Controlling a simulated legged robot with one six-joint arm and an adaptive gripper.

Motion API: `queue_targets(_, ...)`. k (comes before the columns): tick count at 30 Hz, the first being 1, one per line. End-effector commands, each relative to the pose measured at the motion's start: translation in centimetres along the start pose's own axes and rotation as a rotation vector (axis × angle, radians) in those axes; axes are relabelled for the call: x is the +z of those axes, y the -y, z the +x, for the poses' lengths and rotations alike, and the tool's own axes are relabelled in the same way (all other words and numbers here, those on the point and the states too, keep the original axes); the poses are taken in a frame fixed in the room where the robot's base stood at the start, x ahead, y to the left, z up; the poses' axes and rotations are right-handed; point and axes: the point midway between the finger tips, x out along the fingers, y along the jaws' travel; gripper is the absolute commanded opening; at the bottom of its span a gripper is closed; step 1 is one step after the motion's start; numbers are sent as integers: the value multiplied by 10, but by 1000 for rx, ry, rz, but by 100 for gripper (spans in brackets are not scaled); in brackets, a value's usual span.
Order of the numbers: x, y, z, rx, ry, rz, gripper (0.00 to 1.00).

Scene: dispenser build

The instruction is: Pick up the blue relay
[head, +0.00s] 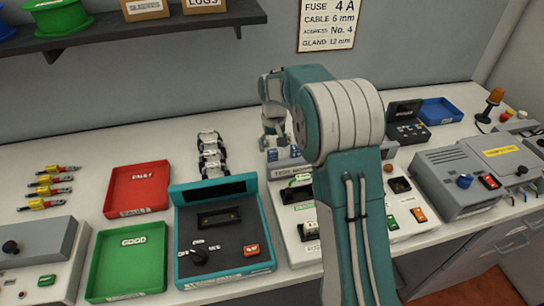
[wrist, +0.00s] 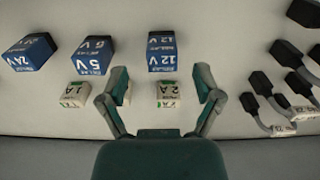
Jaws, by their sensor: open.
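Three blue relays stand in a row on the pale worktop in the wrist view: one marked 12 V (wrist: 161,52), one marked 5 V (wrist: 93,55) and one marked 24 V (wrist: 30,53). My gripper (wrist: 162,77) is open and empty. Its fingers spread to either side of the 12 V relay's column, with the relay just beyond the fingertips, not held. A small white block marked 2 A (wrist: 168,95) shows between the fingers. In the head view my gripper (head: 272,138) is above small blue relays (head: 272,154), partly hidden by my arm.
Another white block (wrist: 86,94) lies by the left finger. Black-ended cables (wrist: 270,100) lie at right. In the head view, a red tray (head: 112,197), green tray (head: 95,262) and teal-framed unit (head: 181,240) stand left; a grey machine (head: 445,180) and blue tray (head: 440,112) stand right.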

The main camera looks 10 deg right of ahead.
Motion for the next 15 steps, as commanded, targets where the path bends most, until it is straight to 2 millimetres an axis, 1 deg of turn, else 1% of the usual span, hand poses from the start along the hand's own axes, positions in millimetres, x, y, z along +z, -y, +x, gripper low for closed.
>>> queue_targets(3,-1,2,20,1,5,0,83)
queue_targets(7,-2,4,39,2,5,-1,83)
queue_targets(10,-2,4,46,3,2,-1,83)
queue_targets(15,-2,4,48,2,1,-1,83)
